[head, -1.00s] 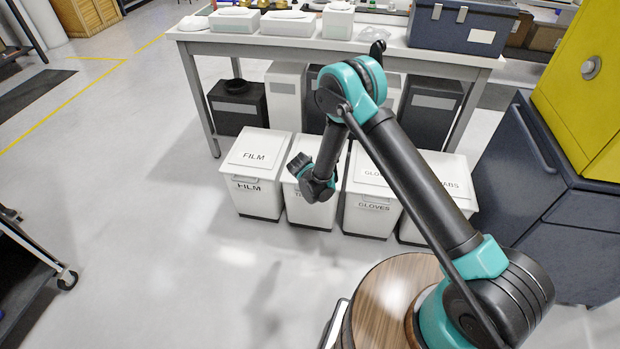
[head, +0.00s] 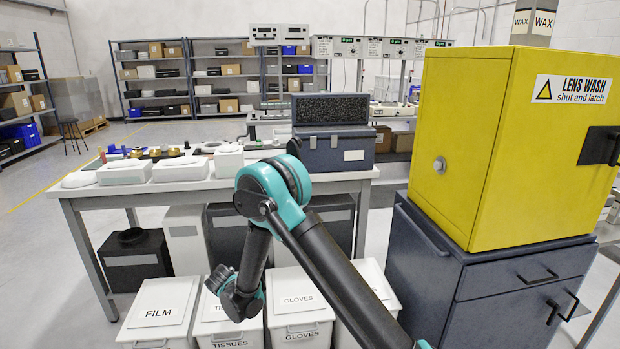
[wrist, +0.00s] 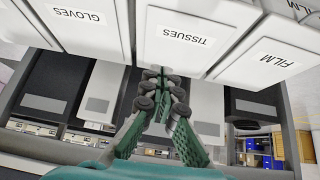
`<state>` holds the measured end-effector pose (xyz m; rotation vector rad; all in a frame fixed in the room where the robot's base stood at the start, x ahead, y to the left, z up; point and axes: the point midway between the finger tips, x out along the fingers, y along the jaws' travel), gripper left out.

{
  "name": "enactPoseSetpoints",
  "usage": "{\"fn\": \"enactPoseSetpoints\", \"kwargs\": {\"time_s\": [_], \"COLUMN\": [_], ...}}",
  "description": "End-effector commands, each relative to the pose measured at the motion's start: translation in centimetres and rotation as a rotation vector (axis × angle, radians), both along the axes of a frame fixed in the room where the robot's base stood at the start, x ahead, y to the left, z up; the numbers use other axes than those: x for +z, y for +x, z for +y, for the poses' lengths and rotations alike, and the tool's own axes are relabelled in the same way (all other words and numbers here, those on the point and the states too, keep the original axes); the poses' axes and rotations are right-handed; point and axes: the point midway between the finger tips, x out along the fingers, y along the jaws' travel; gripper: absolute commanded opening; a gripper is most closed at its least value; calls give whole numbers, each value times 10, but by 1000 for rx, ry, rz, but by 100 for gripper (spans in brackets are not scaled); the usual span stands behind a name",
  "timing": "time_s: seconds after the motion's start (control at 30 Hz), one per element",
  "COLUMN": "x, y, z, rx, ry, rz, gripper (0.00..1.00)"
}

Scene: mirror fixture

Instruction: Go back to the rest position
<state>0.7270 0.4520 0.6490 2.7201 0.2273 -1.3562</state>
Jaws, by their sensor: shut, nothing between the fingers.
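My arm shows in the head view, teal and dark grey, bent with its elbow high in front of the table. My gripper (head: 222,280) hangs low at the end of the forearm, in front of the bins and over the TISSUES bin in the picture. In the wrist view my gripper (wrist: 162,98) has its green fingers drawn together with dark pads, and nothing is between them. Its fingertips point toward the TISSUES bin (wrist: 185,35), whose label appears upside down there.
FILM bin (head: 160,312) and GLOVES bin (head: 298,300) flank the TISSUES bin. The work table (head: 90,200) behind carries white cases and a dark open box (head: 335,150). A yellow LENS WASH cabinet (head: 480,150) stands on a dark cabinet (head: 420,260) at right.

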Motion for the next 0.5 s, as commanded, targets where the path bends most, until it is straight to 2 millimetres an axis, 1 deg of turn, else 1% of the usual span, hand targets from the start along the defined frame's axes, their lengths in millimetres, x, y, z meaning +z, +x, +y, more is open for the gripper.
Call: {"fn": "enactPoseSetpoints", "kwargs": {"time_s": [0.03,0.1,0.17,0.23,0.37,0.5], "x": [15,32,46,62,90,116], "y": [7,14,18,21,23,18], "z": [-21,-46,-67,-92,-139,-190], "rx": [-15,-25,-33,-44,-61,-78], "ry": [-6,-15,-22,-29,-41,-50], "rz": [9,23,35,49,74,102], "gripper": [0,0,0,0,0,0]}}
